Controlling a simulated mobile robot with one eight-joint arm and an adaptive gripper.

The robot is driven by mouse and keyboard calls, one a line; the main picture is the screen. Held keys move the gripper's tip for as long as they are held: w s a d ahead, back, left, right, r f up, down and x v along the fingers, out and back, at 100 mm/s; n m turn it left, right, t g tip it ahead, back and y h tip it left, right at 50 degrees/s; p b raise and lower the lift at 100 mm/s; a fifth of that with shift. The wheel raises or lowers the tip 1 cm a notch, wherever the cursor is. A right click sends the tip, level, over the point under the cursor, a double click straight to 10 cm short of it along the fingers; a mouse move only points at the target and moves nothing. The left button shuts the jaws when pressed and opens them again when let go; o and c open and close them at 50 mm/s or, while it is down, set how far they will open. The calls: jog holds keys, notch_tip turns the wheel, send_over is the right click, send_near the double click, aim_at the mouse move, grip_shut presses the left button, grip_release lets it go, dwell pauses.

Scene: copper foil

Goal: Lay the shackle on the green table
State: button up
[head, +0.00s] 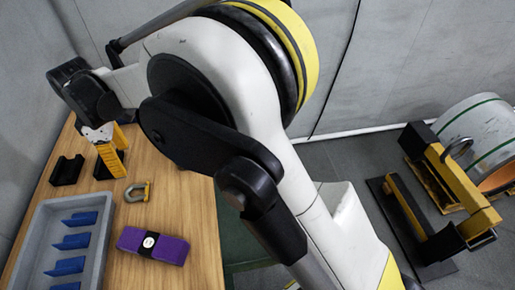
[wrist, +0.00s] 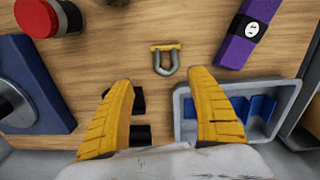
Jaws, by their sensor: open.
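The shackle (head: 137,191), a small grey U-shaped bow with a yellow pin, lies flat on the wooden table. It also shows in the wrist view (wrist: 165,66), ahead of my fingertips and roughly centred between them. My gripper (head: 113,148) is open and empty, its yellow fingers spread wide above the table. In the wrist view my gripper (wrist: 161,83) is apart from the shackle. A dark green surface (head: 240,240), perhaps the green table, stands right of the wooden table, partly hidden by my arm.
A grey tray (head: 34,222) with blue dividers and a purple strap bundle (head: 167,249) are near the shackle. Black blocks (head: 67,169) stand behind it. In the wrist view, a red-topped object (wrist: 35,15) and a blue object (wrist: 38,90) are left. A yellow hook frame (head: 460,190) stands on the floor.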

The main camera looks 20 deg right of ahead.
jog(key=s+d+r+m+t, duration=0.1)
jog(key=d+r+m, duration=0.25)
jog(key=d, duration=0.45)
jog(key=s+d+r+m+t+y, duration=0.15)
jog(key=d+r, duration=0.25)
jog(key=d, duration=0.5)
jog(key=s+d+r+m+t+h, duration=0.15)
jog(key=d+r+m, duration=0.25)
jog(key=d, duration=0.4)
jog(key=s+d+f+m+t, duration=0.2)
jog(key=s+d+f+m, duration=0.1)
jog(key=s+d+m, duration=0.6)
jog(key=s+d, duration=0.4)
jog(key=d, duration=0.3)
jog(key=shift+s+d+t, duration=0.25)
jog(key=shift+s+t, duration=0.05)
jog(key=shift+t, duration=0.1)
jog(key=shift+a, duration=0.1)
